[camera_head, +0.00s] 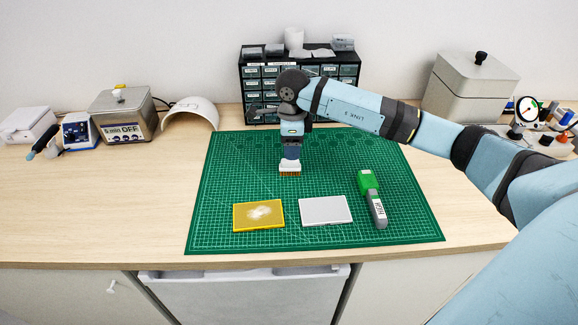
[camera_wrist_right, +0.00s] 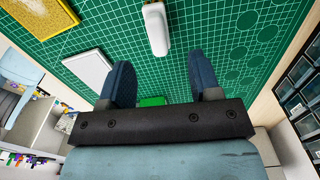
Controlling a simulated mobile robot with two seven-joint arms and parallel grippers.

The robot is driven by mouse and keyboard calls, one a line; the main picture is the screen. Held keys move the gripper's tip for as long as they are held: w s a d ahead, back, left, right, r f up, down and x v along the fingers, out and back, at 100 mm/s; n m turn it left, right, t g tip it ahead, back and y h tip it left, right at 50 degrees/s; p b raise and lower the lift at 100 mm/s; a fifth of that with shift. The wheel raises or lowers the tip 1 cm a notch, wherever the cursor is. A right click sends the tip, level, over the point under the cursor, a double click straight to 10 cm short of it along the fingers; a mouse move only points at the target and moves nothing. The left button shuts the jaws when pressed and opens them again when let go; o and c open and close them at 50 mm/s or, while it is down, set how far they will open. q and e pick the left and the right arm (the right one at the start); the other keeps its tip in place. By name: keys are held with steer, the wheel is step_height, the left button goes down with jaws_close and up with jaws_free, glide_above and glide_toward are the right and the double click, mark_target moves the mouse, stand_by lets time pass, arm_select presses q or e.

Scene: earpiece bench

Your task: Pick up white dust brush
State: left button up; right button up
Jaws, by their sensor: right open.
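The white dust brush (camera_head: 290,168), with brown bristles at its lower edge, is on the green cutting mat (camera_head: 235,165), behind the yellow and white plates. My right gripper (camera_head: 291,153) points down right over it in the head view and hides part of it. In the right wrist view the brush (camera_wrist_right: 155,28) lies beyond the fingertips, in line with the gap between them. The open right gripper (camera_wrist_right: 161,68) has nothing visibly held. Whether a finger touches the brush cannot be told. My left gripper is not in view.
On the mat are a dusty yellow plate (camera_head: 243,222), a white plate (camera_head: 325,210) and a green and grey tool (camera_head: 376,207). A drawer cabinet (camera_head: 253,92) stands behind; boxes and a white curved shell (camera_head: 200,106) are at back left. The mat's left part is clear.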

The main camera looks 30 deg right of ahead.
mark_target(290, 166)
steer(key=shift+w+a+f+p, duration=0.1)
steer(key=shift+a+f+p, duration=0.1)
steer(key=shift+f, duration=1.45)
steer(key=shift+a+f+p, duration=0.1)
steer(key=shift+f+p, duration=0.1)
steer(key=shift+f, duration=1.45)
steer(key=c, duration=1)
